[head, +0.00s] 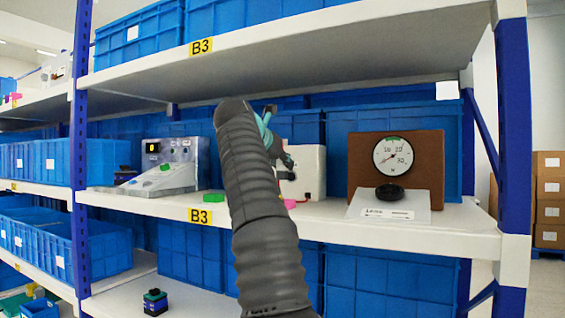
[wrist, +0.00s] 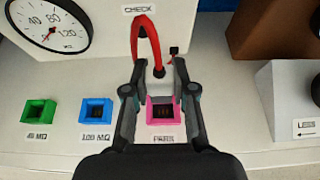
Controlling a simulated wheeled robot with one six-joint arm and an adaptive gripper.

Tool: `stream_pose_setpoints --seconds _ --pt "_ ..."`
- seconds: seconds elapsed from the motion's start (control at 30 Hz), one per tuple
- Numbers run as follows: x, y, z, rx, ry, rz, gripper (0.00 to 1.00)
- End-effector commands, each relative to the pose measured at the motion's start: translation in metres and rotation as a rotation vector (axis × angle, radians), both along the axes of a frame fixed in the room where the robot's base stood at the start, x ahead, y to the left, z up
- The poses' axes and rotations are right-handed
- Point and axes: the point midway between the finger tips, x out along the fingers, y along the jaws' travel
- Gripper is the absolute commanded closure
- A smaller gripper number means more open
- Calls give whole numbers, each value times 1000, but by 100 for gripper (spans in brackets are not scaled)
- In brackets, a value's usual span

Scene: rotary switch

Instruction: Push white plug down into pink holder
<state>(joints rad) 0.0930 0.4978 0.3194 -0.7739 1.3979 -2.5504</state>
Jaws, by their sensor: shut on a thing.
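The white plug (wrist: 158,88) is between the two fingers of my gripper (wrist: 157,92) in the wrist view, with a red cable (wrist: 147,42) looping up from it. The pink holder (wrist: 163,114) is just below the plug in the picture, its dark socket partly in view. The plug overlaps the holder's upper edge in the picture; I cannot tell whether it sits in the socket. In the head view my gripper (head: 287,165) is in front of the white box, largely behind my arm. A bit of the pink holder (head: 290,203) shows below it.
A green holder (wrist: 39,112) and a blue holder (wrist: 95,110) are left of the pink one. A round gauge (wrist: 48,25) is on the white box behind. The upper shelf (head: 300,45) is overhead.

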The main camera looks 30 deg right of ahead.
Motion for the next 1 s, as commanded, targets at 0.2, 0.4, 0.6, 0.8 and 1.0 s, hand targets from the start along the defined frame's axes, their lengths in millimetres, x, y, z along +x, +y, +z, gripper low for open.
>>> stream_pose_setpoints --seconds 0.2,0.4,0.6,0.8,1.0 --pt "-1 0 -22 -1 -2 0 100" --pt "-1 0 -35 -1 -2 0 100" --pt "-1 -1 -40 -1 -3 -1 100" --pt "-1 0 -40 -1 -3 -1 100" --pt "-1 0 -40 -1 -3 -1 100"
